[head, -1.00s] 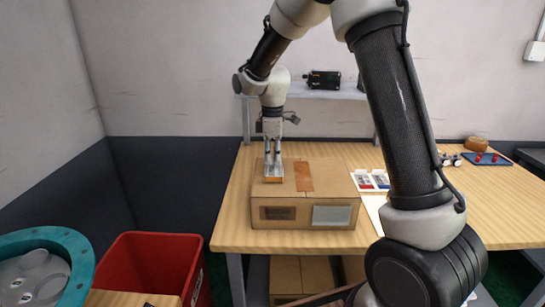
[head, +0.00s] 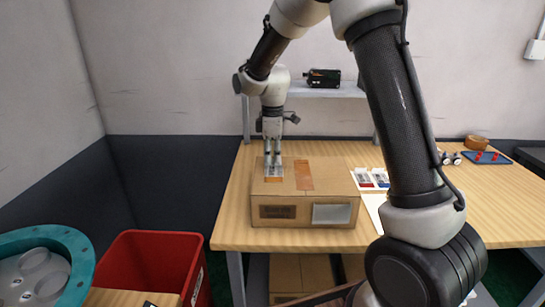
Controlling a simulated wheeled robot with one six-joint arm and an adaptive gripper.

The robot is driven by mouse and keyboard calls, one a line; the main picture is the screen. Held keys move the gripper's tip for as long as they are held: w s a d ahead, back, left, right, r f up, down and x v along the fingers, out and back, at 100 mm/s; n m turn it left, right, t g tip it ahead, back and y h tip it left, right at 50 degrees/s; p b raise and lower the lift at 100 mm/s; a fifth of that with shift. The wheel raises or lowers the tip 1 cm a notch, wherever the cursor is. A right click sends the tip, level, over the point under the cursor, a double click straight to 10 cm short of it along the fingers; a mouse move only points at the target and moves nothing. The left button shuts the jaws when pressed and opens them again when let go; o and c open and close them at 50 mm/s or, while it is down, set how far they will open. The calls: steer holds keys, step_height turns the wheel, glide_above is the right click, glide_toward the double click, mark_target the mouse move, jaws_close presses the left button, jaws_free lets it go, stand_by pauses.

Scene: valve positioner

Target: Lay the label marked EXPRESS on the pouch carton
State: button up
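A brown carton (head: 305,207), which I take to be the pouch carton, stands on the wooden table. It has an orange-brown strip on top and a dark patch and a pale grey panel on its front. My gripper (head: 273,173) points straight down over the left part of its top. A small pale label with an orange edge (head: 273,179) is at the fingertips, at or very near the carton top. I cannot tell whether the fingers still grip it, and its print is unreadable. Two small labels, one with red (head: 364,178) and one with blue (head: 381,178), lie right of the carton.
A white sheet (head: 374,208) lies right of the carton, partly behind my arm. A shelf (head: 316,91) with a dark device (head: 323,78) stands behind. A blue tray (head: 487,158) with red parts is at the far right. A red bin (head: 150,265) stands left of the table.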

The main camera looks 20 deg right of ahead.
steer(key=shift+o, duration=0.7)
step_height(320, 180, up, 12)
steer(key=m, duration=0.2)
steer(key=s+d+r+m+t, duration=0.1)
steer(key=s+d+m, duration=0.3)
steer(key=s, duration=0.6)
steer(key=s+d+r+m+t, duration=0.1)
steer(key=s+d+m, duration=0.3)
steer(key=s, duration=0.7)
steer(key=s+d+r+m+t, duration=0.1)
steer(key=s+d+m, duration=0.3)
steer(key=s, duration=0.6)
steer(key=shift+s+d+t, duration=0.15)
steer(key=shift+d+t, duration=0.55)
steer(key=shift+d, duration=0.25)
